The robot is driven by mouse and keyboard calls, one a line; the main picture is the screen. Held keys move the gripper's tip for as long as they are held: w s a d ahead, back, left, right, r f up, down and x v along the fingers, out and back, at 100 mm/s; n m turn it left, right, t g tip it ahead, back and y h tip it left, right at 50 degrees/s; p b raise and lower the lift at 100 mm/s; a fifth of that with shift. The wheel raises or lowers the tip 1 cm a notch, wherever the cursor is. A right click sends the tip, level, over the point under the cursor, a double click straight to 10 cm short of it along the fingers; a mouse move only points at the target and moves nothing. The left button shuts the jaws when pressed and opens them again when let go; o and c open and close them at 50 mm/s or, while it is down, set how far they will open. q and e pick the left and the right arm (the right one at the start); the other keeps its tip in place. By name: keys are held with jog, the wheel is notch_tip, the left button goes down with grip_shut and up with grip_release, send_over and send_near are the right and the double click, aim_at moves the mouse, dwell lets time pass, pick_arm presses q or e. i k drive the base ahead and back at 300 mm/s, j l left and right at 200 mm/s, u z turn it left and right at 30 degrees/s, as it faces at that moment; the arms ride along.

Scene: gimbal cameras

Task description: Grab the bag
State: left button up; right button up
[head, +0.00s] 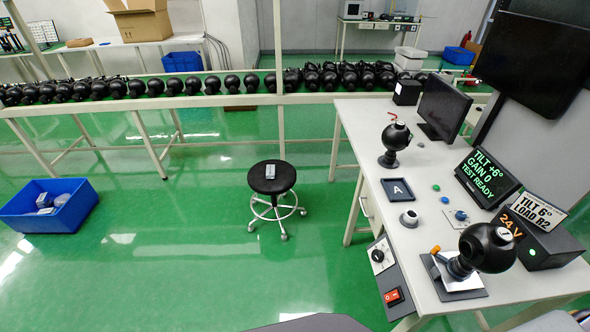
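I cannot make out anything that is clearly a bag. A small grey-white item (270,171) lies on the round black seat of a wheeled stool (286,184) in the middle of the floor; it is too small to tell what it is. A few small whitish items (62,200) lie in the open blue bin (22,222) on the floor at the left, and I cannot tell what they are either. Neither of my grippers shows in the head view.
A white workbench (438,226) at the right holds gimbal cameras (488,248), a monitor (443,106), a lit display (487,172) and a tray marked A (398,189). A long rack of black cameras (172,87) crosses the back. Green floor (170,270) is clear around the stool.

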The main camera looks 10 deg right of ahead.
aim_at(270, 170)
jog(key=i+j+z, duration=0.1)
jog(key=i+z, duration=0.15)
jog(key=z, duration=0.2)
jog(key=i+j+z, duration=0.2)
jog(key=z, duration=0.25)
jog(key=i+j+z, duration=0.45)
jog(key=i+j, duration=0.05)
jog(key=j, duration=0.05)
